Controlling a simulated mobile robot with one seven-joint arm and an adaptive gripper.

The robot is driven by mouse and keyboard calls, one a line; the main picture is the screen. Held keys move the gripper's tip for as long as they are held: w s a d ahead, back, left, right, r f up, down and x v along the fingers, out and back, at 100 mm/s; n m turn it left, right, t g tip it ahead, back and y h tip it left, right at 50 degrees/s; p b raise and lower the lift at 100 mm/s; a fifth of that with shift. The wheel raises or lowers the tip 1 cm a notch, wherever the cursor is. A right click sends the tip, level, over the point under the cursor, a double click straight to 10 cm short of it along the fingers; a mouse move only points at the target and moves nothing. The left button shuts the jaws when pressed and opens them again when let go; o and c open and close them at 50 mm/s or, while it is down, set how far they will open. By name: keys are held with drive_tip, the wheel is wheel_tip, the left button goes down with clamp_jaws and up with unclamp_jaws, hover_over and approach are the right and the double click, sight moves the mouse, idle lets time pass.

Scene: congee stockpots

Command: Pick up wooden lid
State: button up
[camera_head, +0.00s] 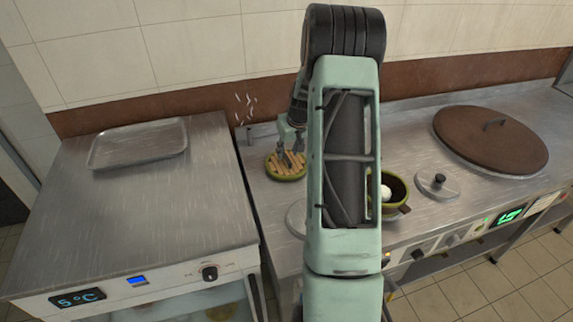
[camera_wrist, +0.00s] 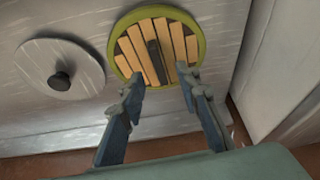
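The wooden lid (camera_wrist: 178,38) is round, with light wooden slats, a dark strip across the middle and a green rim. It lies on the steel counter, and its slats also show in the head view (camera_head: 279,164), left of my arm. My gripper (camera_wrist: 161,80) is open, with its two fingers apart over the near edge of the lid in the wrist view. In the head view my gripper (camera_head: 290,152) is above the lid's right part. Nothing is between the fingers that I can make out; whether the fingertips touch the lid is unclear.
A grey metal lid with a dark knob (camera_wrist: 60,80) lies beside the wooden lid. A green pot (camera_head: 396,193), a small lid (camera_head: 437,187) and a large brown lid (camera_head: 480,138) are to the right. A tray (camera_head: 138,144) sits on the left unit. A tiled wall stands behind.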

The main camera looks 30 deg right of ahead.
sight(286, 157)
drive_tip(key=shift+x, duration=1.85)
drive_tip(key=shift+c, duration=0.4)
clamp_jaws()
